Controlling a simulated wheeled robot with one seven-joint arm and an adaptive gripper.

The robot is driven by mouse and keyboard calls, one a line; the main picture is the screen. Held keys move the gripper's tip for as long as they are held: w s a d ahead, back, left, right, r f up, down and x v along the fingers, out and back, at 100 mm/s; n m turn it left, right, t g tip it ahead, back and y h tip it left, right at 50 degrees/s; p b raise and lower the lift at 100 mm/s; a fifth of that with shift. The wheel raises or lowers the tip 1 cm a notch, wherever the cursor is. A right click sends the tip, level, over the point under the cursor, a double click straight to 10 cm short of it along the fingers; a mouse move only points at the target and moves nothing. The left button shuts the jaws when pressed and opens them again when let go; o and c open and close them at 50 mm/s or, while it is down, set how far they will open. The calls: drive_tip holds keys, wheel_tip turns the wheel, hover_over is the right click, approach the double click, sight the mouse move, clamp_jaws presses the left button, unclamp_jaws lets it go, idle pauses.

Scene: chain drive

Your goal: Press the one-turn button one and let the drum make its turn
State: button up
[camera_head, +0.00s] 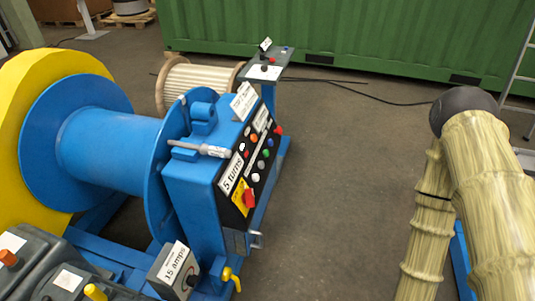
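The blue drum (110,150) lies on its side at the left, between a large blue flange and a second blue flange by the control box. The blue control box (195,190) stands in the middle. Its black sloping panel (256,178) carries several round buttons: white, orange, green, blue and red. A label reading "5 turns" (231,173) is on the panel's left edge. Other white labels (244,101) are too small to read, so I cannot tell which button is the one-turn button one. My gripper is out of view.
A yellow square with a red knob (249,197) is low on the panel. A "15 amps" box (174,271) and yellow lever (231,278) stand in front. A wooden spool (195,84) and small stand (268,66) are behind.

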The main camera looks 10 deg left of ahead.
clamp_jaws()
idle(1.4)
